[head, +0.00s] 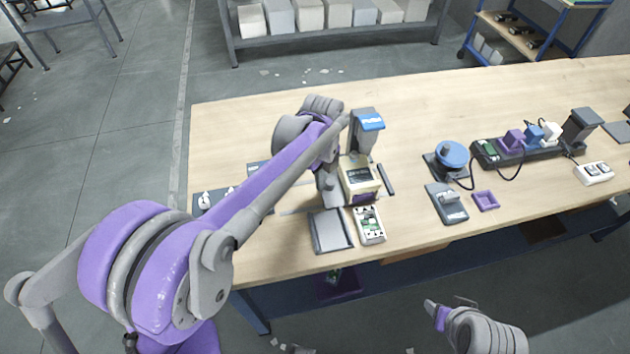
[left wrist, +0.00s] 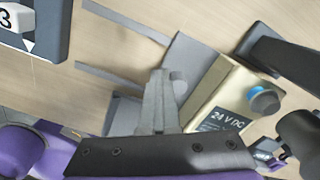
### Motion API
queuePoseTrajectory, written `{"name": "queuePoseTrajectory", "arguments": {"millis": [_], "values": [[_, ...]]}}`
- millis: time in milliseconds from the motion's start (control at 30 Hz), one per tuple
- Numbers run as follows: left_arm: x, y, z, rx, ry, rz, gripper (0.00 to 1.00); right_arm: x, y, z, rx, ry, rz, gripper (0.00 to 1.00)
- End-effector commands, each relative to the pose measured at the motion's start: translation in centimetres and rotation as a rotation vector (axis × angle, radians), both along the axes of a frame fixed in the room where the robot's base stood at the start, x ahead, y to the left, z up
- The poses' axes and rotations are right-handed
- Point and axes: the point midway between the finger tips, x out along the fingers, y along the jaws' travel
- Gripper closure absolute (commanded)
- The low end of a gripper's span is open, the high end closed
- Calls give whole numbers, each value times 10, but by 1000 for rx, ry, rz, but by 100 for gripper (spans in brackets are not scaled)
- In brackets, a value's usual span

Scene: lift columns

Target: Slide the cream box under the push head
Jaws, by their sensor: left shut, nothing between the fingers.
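The cream box (head: 362,178) stands on the table with a dark panel on its top. The push head (head: 371,122), with a blue "PUSH" label, sits on a grey column just behind the box. My left gripper (head: 330,200) is shut and empty, low beside the left side of the box; its fingers also show in the left wrist view (left wrist: 165,76). Contact with the box cannot be told. My right gripper (head: 442,306) is off the table's front edge; its finger gap is unclear.
A grey tray (head: 330,231) and a white panel with green parts (head: 369,225) lie in front of the box. A dark bar (head: 387,180) lies right of it. Farther right are a blue disc (head: 452,154) and a power strip (head: 530,148). The table's back middle is clear.

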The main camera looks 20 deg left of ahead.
Motion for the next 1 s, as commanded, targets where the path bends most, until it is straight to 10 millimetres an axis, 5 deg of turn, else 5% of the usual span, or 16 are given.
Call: {"name": "queuePoseTrajectory", "arguments": {"millis": [533,1000], "values": [[13,-20,0,0,0,0,100,0,0,1,0,-1,0,46],[10,-16,2,0,0,0,100,0,0,2,0,-1,0,46]]}}
